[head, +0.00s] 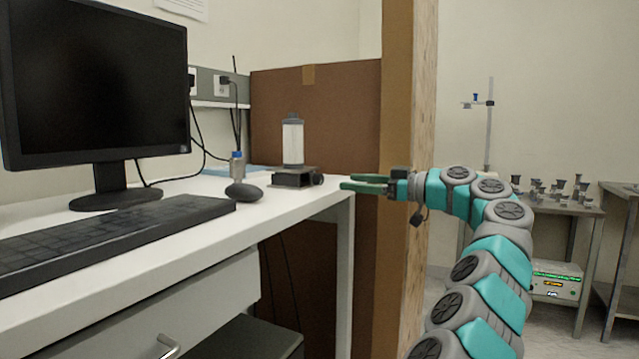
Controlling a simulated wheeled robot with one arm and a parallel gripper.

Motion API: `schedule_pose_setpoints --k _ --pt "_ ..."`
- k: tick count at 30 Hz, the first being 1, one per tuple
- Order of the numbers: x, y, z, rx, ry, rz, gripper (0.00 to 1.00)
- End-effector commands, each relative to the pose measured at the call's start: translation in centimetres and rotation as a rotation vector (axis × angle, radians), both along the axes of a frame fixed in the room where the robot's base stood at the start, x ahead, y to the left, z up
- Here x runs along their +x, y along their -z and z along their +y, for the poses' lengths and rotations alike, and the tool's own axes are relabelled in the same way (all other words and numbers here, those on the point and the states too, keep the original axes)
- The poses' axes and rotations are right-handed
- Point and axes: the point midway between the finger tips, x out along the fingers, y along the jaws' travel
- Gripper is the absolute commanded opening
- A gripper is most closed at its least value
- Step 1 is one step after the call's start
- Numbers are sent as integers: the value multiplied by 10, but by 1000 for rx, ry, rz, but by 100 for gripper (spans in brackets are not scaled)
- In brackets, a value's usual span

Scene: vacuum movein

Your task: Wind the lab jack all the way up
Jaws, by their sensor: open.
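The lab jack (294,177) is a small dark metal platform near the right end of the white desk. It looks low, with its top plate close above its base. A clear and white cylinder (293,141) stands upright on its top plate. A dark round knob (318,179) sticks out on the jack's right side. My gripper (352,184) has green fingers and is open. It points left, close to the right of the knob, and seems apart from it; the depth gap is hard to judge. Nothing shows between the fingers.
A black mouse (243,192), a small blue-capped bottle (237,164), a keyboard (110,235) and a monitor (95,90) stand on the white desk (190,222). A brown panel (345,110) and wooden post (410,90) rise behind. A side table (560,206) with metal parts is at right.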

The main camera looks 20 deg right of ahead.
Motion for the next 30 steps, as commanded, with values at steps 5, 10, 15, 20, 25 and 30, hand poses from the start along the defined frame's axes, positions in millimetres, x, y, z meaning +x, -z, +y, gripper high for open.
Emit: schedule_pose_setpoints --k 5,10,15,20,25,30 --pt "13 0 12 0 -5 3 67" --pt "34 0 28 -1 -3 4 67" --pt "53 0 42 -1 -3 4 67" --pt "60 -1 47 1 0 2 67" --pt "60 0 47 1 0 2 67" --pt "59 0 47 1 -1 2 50"
